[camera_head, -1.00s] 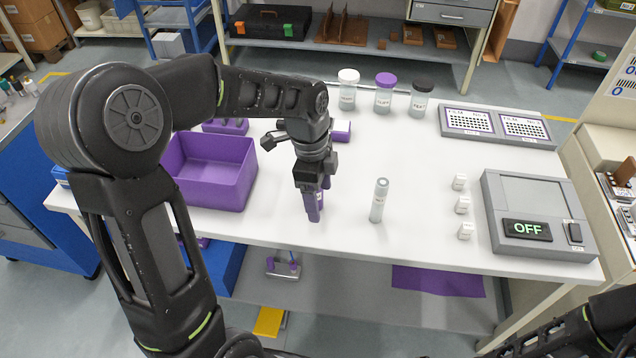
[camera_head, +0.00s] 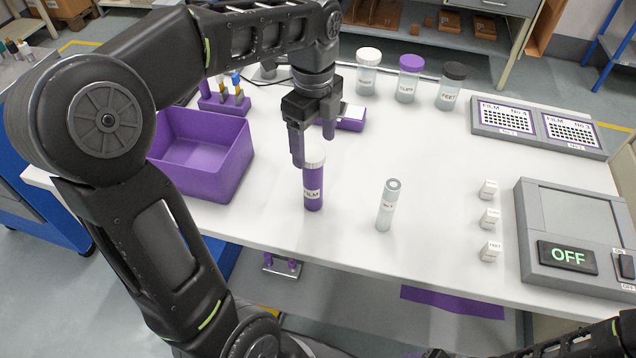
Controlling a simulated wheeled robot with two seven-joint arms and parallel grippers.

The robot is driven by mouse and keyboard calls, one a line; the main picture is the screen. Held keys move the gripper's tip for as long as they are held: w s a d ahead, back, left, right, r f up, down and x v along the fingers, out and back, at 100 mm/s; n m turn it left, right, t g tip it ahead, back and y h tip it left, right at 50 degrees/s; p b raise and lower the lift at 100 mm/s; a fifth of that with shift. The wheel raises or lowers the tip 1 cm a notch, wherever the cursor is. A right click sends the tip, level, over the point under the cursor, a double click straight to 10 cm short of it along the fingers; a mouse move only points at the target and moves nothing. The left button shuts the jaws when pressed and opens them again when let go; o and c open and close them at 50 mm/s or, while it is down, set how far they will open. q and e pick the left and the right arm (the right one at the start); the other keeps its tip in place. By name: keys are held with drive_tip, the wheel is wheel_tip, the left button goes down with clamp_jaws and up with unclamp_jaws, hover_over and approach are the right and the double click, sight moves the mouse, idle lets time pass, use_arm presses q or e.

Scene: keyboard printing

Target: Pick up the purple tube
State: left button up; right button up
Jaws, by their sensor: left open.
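The purple tube (camera_head: 313,190) stands upright on the white table (camera_head: 345,215), with a pale cap and a label reading FILM. My left gripper (camera_head: 312,148) is above it, pointing down, with its fingers apart. One finger is to the left of the cap and the other is up and to the right. My right gripper does not show; only a dark part of the right arm is at the bottom right.
A purple bin (camera_head: 205,165) is left of the tube. A pale tube (camera_head: 387,205) stands to its right. Three jars (camera_head: 408,82) are at the back. Small white blocks (camera_head: 488,218) and a grey OFF panel (camera_head: 568,255) are on the right.

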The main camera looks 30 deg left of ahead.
sight(313, 168)
use_arm(q)
drive_tip(key=shift+f, duration=1.3)
drive_tip(key=shift+s+a+f+p, duration=0.1)
drive_tip(key=shift+f+p, duration=0.15)
drive_tip(key=shift+f, duration=1.05)
drive_tip(key=shift+s+f+p, duration=0.1)
drive_tip(key=shift+f+p, duration=0.1)
drive_tip(key=shift+f, duration=1.1)
drive_tip(key=c, duration=1.5)
